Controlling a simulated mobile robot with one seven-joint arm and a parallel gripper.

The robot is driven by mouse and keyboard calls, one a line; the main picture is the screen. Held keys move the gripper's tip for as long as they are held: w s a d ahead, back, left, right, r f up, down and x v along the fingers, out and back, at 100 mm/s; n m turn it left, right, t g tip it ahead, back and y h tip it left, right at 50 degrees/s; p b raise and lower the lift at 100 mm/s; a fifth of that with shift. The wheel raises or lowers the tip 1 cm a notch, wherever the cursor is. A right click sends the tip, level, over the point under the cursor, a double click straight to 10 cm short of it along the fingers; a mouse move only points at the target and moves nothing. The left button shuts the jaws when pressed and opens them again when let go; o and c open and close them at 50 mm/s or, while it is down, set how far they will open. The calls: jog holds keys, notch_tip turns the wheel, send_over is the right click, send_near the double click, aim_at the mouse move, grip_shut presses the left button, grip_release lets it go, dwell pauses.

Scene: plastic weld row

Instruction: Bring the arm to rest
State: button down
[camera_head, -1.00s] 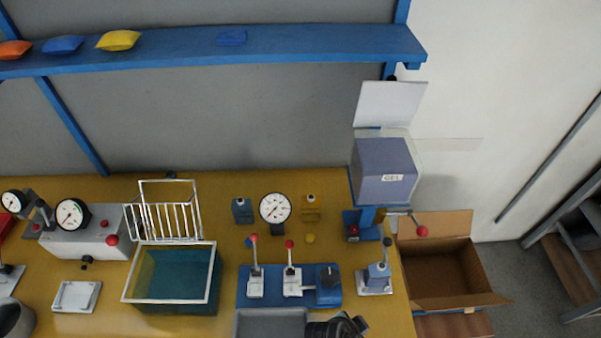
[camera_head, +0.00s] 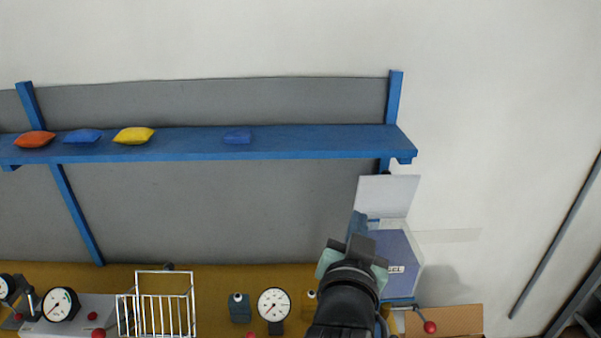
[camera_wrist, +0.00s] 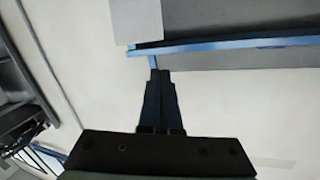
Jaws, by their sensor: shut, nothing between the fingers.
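My gripper (camera_head: 358,245) is raised in the lower middle right of the head view, in front of the purple-grey box labelled GEL (camera_head: 399,255) and covering part of it. In the wrist view my gripper (camera_wrist: 161,75) has its two dark fingers together, with nothing between them. Behind them in that view are the pale wall and the blue shelf frame (camera_wrist: 220,44). The fingers appear clear of everything, though their distance from the GEL box cannot be told.
A blue shelf (camera_head: 280,145) holds orange, blue and yellow pouches. An open cardboard box (camera_head: 455,319) is at lower right. The white wall above is clear.

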jog(key=s+a+r+n+t+y, duration=0.1)
jog(key=s+r, duration=0.4)
jog(key=r, duration=0.5)
jog(key=s+a+r+n+t+y+b, duration=0.1)
jog(key=s+a+r+t, duration=0.4)
jog(key=r, duration=0.6)
jog(key=s+a+r+n+t+y, duration=0.2)
jog(key=s+r+t, duration=0.3)
jog(key=r, duration=0.6)
jog(key=shift+s+a+r+n, duration=0.25)
jog(key=shift+s+a+n, duration=0.15)
jog(key=shift+s+n, duration=0.65)
